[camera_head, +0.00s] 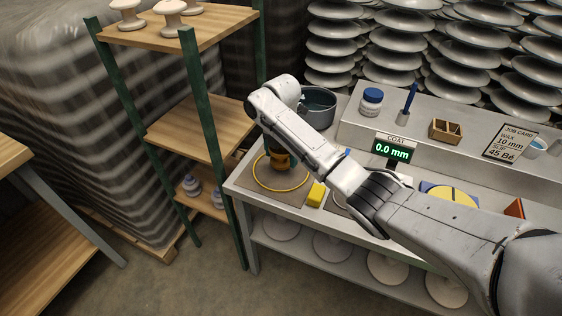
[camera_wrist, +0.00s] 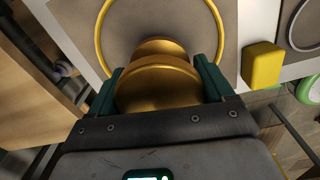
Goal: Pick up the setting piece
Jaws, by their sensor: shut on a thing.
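An amber-brown, spool-shaped piece, which I take to be the setting piece, sits between the two green fingers of my gripper (camera_wrist: 162,84) in the wrist view (camera_wrist: 158,86). The fingers are shut on its sides. In the head view the piece (camera_head: 281,161) shows partly below the end of my arm, over the yellow ring (camera_head: 257,181) on a brown mat. My arm hides some of it. I cannot tell whether its base touches the mat.
A yellow block (camera_head: 316,195) lies right of the mat (camera_head: 290,198). A grey pot (camera_head: 319,106) stands behind. A wooden rack (camera_head: 196,130) with green posts is close on the left. A raised ledge at the back holds a jar (camera_head: 371,101) and a small wooden box (camera_head: 445,130).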

